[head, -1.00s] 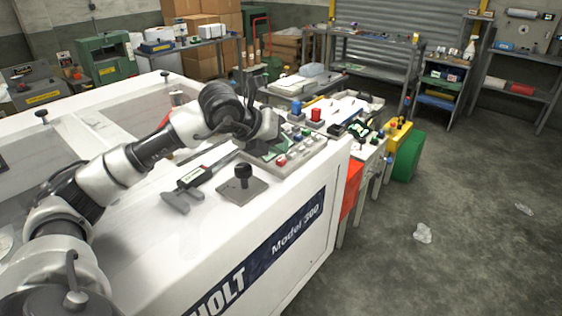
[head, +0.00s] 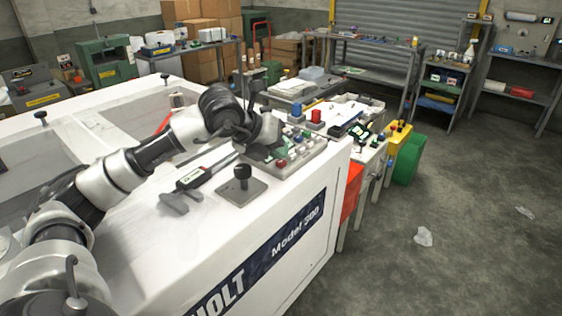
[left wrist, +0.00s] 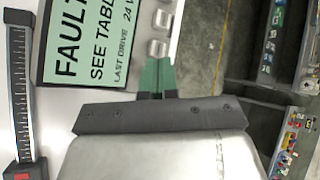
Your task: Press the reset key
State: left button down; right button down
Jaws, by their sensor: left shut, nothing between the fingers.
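The control panel (head: 308,150) sits on the white machine top in the head view, with red and green buttons. In the left wrist view its green display (left wrist: 95,40) reads "FAULT SEE TABLE". A column of grey keys (left wrist: 157,48) runs along the display's edge. I cannot read a label on any key, so I cannot tell which is reset. My left gripper (left wrist: 157,68) is shut and empty, its green fingertips close to the lowest visible grey key; contact cannot be told. In the head view the left gripper (head: 262,150) is over the panel's near-left part. My right gripper is out of view.
A caliper (head: 190,182) and a black knob on a plate (head: 242,180) lie on the machine top (head: 225,215) nearer than the panel. The caliper also shows at the left of the left wrist view (left wrist: 22,95). A cluttered bench (head: 350,125) stands beyond the machine.

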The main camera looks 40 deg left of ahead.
pick_arm(q)
jog(key=shift+f, duration=0.2)
dwell(0.4)
jog(key=shift+r+p, duration=0.35)
jog(key=shift+r, duration=0.45)
jog(key=shift+r, duration=0.15)
jog(key=shift+r+p, duration=1.75)
jog(key=shift+r, duration=0.7)
jog(key=shift+f, duration=0.1)
